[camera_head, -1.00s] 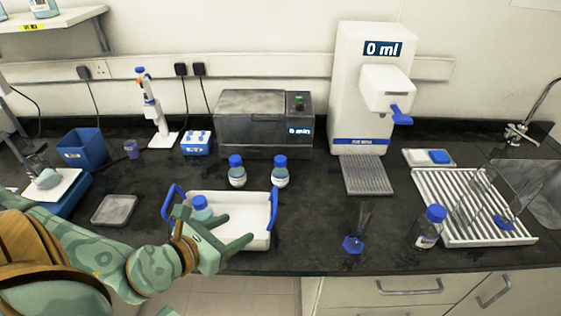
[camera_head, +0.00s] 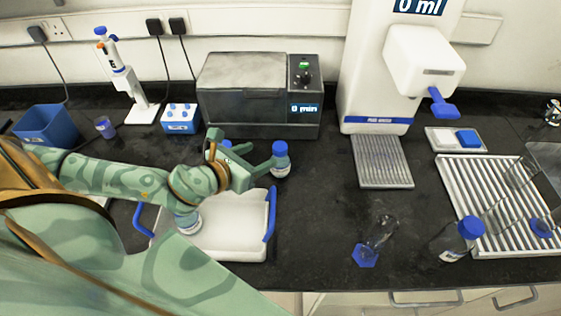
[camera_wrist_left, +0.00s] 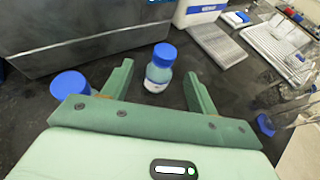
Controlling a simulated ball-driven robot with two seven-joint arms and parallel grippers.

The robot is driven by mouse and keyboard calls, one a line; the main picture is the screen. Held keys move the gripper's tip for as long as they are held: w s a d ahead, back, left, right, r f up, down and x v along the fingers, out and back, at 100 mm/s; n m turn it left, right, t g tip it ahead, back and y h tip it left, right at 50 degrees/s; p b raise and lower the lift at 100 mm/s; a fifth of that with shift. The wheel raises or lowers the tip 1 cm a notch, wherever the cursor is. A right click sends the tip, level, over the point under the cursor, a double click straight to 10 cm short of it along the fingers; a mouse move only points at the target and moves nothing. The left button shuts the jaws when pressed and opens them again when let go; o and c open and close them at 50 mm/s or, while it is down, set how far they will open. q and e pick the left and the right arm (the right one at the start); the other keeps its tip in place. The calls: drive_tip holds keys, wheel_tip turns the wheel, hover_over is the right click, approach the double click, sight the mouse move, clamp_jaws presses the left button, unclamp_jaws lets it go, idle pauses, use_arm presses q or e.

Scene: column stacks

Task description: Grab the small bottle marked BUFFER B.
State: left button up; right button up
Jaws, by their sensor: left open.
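A small blue-capped bottle (camera_head: 281,163) stands upright on the dark bench in front of the grey box unit. It also shows in the left wrist view (camera_wrist_left: 158,72), ahead of and between the fingers. My left gripper (camera_head: 262,156) is open and empty, its fingertips close to this bottle. A second blue-capped bottle (camera_wrist_left: 70,86) stands to the left, outside the fingers, mostly hidden behind the gripper in the head view. A third bottle (camera_head: 188,222) is in the white tray, partly covered by my arm. No label is readable, so I cannot tell which is BUFFER B. My right gripper is not in view.
The white tray (camera_head: 240,240) with blue handles lies below my left arm. The grey box unit (camera_head: 245,95) stands close behind the bottles. Bench between is clear.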

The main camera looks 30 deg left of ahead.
sight(277, 148)
use_arm(q)
drive_tip(key=x, duration=0.5)
drive_tip(key=b+x, duration=0.1)
drive_tip(key=x, duration=0.2)
drive_tip(key=shift+w+d, duration=0.35)
drive_tip(key=shift+d, duration=0.1)
drive_tip(key=shift+r, duration=0.1)
clamp_jaws()
